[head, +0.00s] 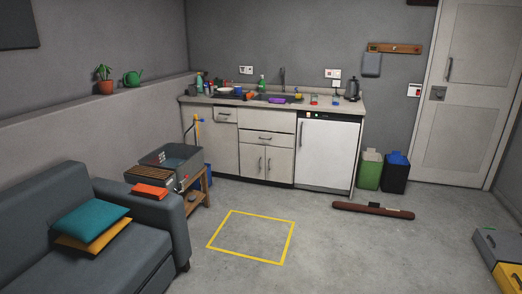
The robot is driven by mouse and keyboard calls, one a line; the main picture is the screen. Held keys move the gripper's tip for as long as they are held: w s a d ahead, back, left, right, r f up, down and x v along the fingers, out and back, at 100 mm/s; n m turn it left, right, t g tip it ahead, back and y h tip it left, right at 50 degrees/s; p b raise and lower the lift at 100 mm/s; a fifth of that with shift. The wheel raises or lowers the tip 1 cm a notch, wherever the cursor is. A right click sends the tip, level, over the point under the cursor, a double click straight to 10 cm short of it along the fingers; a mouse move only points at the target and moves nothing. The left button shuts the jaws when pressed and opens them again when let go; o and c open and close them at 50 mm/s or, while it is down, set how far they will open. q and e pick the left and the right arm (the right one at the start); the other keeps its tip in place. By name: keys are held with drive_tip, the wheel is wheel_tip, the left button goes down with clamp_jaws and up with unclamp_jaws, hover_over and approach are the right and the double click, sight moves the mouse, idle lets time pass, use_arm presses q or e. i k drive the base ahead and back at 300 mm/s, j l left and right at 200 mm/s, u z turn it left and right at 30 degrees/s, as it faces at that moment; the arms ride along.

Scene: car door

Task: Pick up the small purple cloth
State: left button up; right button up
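A small flat purple thing (277,100), which looks like the purple cloth, lies on the kitchen counter (340,107) at the front of the sink area, in the middle of the head view. It is too small to make out folds. Neither of my grippers shows in the head view.
Bottles, sponges and a kettle (352,89) crowd the counter. A grey tub (182,157) on a wooden stand is left of the cabinets. A sofa (135,255) fills the lower left. A brown roll (372,210) lies on the floor. The floor inside the yellow square (232,212) is clear.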

sight(272, 100)
drive_tip(key=i, duration=5.2)
